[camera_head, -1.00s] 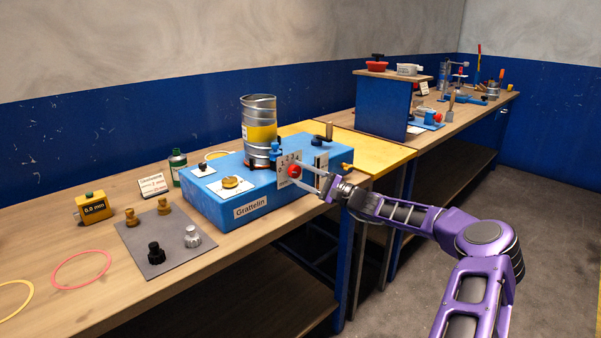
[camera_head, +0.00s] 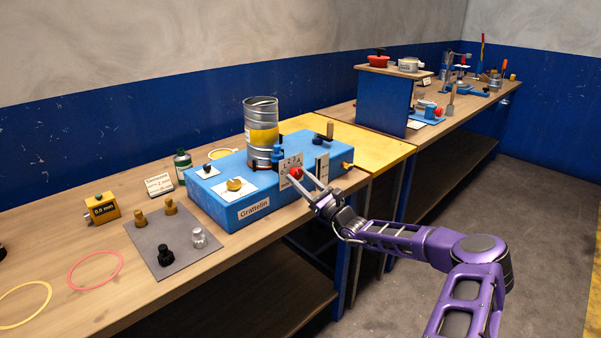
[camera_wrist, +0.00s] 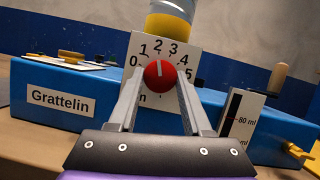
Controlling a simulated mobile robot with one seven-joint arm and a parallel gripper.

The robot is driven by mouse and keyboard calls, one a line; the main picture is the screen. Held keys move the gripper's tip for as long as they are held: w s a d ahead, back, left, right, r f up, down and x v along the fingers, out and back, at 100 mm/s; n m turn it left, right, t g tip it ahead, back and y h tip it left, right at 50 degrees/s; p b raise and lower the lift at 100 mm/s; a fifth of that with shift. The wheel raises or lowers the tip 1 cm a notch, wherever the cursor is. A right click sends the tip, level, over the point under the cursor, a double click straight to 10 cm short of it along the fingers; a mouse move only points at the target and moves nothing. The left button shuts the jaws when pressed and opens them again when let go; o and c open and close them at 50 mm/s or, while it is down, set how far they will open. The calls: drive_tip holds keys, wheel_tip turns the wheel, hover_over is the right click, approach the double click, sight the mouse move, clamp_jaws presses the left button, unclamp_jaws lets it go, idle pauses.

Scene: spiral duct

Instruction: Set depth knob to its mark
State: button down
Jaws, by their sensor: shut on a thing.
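The red knob (camera_wrist: 160,74) sits on the front of a white dial plate (camera_wrist: 136,44) numbered from 0 to 5. The plate stands on the front of the blue machine labelled Grattelin (camera_head: 255,210). The white line on the knob points nearly straight up, close to the 2. My gripper (camera_wrist: 160,82) is shut on the red knob, one finger on each side. The red knob also shows in the head view (camera_head: 296,173), partly behind the fingers. The lower part of the dial is hidden by the knob and fingers.
A metal can with a yellow band (camera_head: 261,125) stands on the machine. A level gauge marked in ml (camera_wrist: 240,120) is right of the dial. A yellow gauge block (camera_head: 102,208), a small written card (camera_head: 159,184) and a grey mat with several knobs (camera_head: 180,262) lie left.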

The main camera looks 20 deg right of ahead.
drive_tip(key=shift+m+h+p, duration=0.3)
drive_tip(key=shift+m+h, duration=0.1)
drive_tip(key=shift+m, duration=0.3)
drive_tip(key=shift+c, duration=1.7)
unclamp_jaws()
drive_tip(key=v, duration=1.7)
drive_tip(key=shift+f+b, duration=0.3)
drive_tip(key=shift+b, duration=0.05)
drive_tip(key=shift+s, duration=0.1)
